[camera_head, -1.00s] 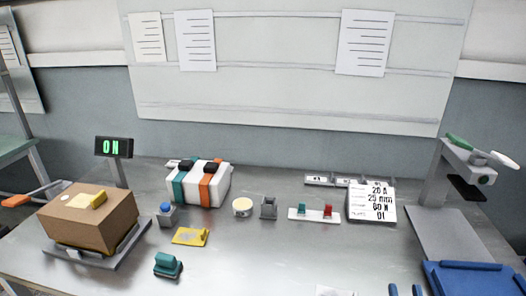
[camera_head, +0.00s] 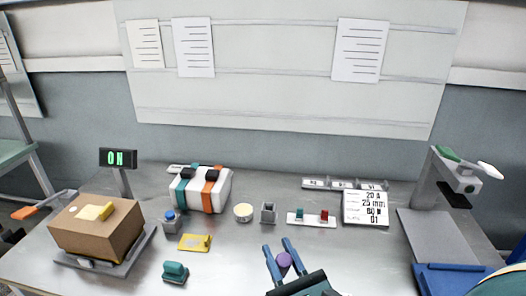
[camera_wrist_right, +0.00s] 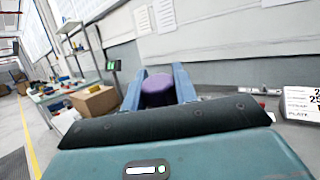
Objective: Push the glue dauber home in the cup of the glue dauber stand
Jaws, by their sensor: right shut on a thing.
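My right gripper (camera_head: 281,260) is low in the middle of the head view. Its blue fingers are shut on a purple, rounded piece (camera_head: 284,262), which I take to be the glue dauber. In the right wrist view the purple piece (camera_wrist_right: 158,90) sits between the two fingers (camera_wrist_right: 158,85); its lower part is hidden. A small grey open-topped block (camera_head: 268,213), which looks like the glue dauber stand, stands on the bench beyond the fingertips, apart from the purple piece. My left gripper does not show.
A round cream disc (camera_head: 243,212) is left of the grey block; a white strip with teal and red pieces (camera_head: 311,220) is right. Behind left is a white case (camera_head: 222,190). A yellow piece (camera_head: 194,242) and a teal piece (camera_head: 175,272) lie nearer. A blue tray (camera_head: 447,281) is right.

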